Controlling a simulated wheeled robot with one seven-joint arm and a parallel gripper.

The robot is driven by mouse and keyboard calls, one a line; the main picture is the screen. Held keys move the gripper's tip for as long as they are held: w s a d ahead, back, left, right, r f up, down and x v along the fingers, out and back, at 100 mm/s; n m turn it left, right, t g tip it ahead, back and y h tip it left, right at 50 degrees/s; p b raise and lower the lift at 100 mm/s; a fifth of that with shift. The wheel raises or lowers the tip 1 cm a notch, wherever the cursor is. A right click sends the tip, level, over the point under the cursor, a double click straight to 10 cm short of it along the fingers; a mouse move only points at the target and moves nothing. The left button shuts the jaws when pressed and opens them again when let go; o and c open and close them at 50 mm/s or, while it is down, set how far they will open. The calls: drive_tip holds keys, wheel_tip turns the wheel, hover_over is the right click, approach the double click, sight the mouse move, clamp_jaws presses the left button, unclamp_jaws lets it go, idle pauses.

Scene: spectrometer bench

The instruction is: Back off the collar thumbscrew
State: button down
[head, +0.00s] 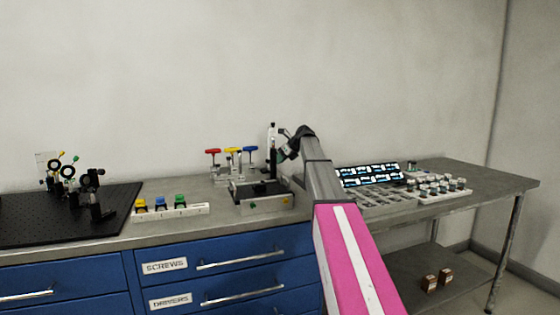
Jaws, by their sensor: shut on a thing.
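An upright post (272,140) with a dark body stands at the back of the bench, behind the right part of a grey open box (262,204). My gripper (281,155) is at the right side of this post, at about mid-height, with its wrist tilted down to the left. The jaws are small and dark here. They appear shut at the post's collar, on the thumbscrew, but the thumbscrew itself is hidden or too small to make out.
Red, yellow and blue T-handled drivers (231,151) stand left of the post. A white rack (168,213) with coloured pieces and a black breadboard (60,225) with optics lie further left. Lit panels (370,174) and a tray of jars (440,187) are right of my arm.

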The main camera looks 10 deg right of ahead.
drive_tip(key=shift+s+a+n+t+h, duration=0.15)
drive_tip(key=shift+s+n+t+h, duration=0.2)
drive_tip(key=shift+n+t+h, duration=0.5)
drive_tip(key=shift+s+a+f+n+t+h, duration=0.1)
drive_tip(key=shift+n+t+h, duration=0.25)
drive_tip(key=shift+t, duration=0.35)
drive_tip(key=shift+s+a+f+n+t+h, duration=0.1)
drive_tip(key=shift+n+t+h, duration=0.2)
drive_tip(key=shift+t, duration=0.35)
drive_tip(key=shift+w, duration=0.1)
drive_tip(key=c, duration=1.1)
unclamp_jaws()
drive_tip(key=shift+d+r, duration=0.1)
